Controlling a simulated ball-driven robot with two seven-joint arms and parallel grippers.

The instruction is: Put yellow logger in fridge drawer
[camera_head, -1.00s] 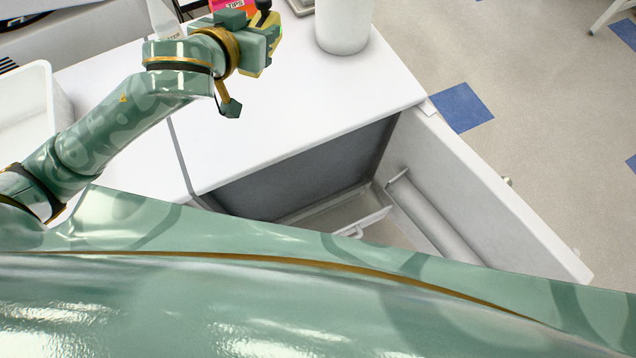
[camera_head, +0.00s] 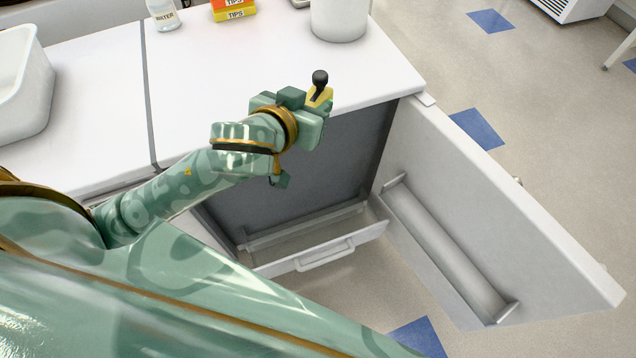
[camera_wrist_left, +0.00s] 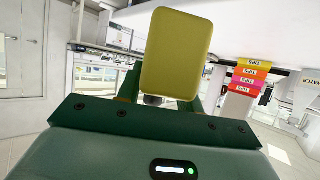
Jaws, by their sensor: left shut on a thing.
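The yellow logger (camera_head: 319,95) with a black knob on top is held in my left gripper (camera_head: 316,104), in front of the counter's front edge and above the fridge opening in the head view. It also shows in the left wrist view as a yellow rounded block (camera_wrist_left: 177,52) between the fingers of my left gripper (camera_wrist_left: 165,100). The fridge drawer (camera_head: 335,246) with its bar handle is low in the open fridge, below and to the right of my left arm. My right gripper is out of view.
The open fridge door (camera_head: 500,200) with a door shelf (camera_head: 445,245) stands to the right. On the counter (camera_head: 90,90) are a white bin (camera_head: 340,18), tip boxes (camera_head: 234,10), a water bottle (camera_head: 163,14) and a white tub (camera_head: 25,85). Open floor lies beyond the door.

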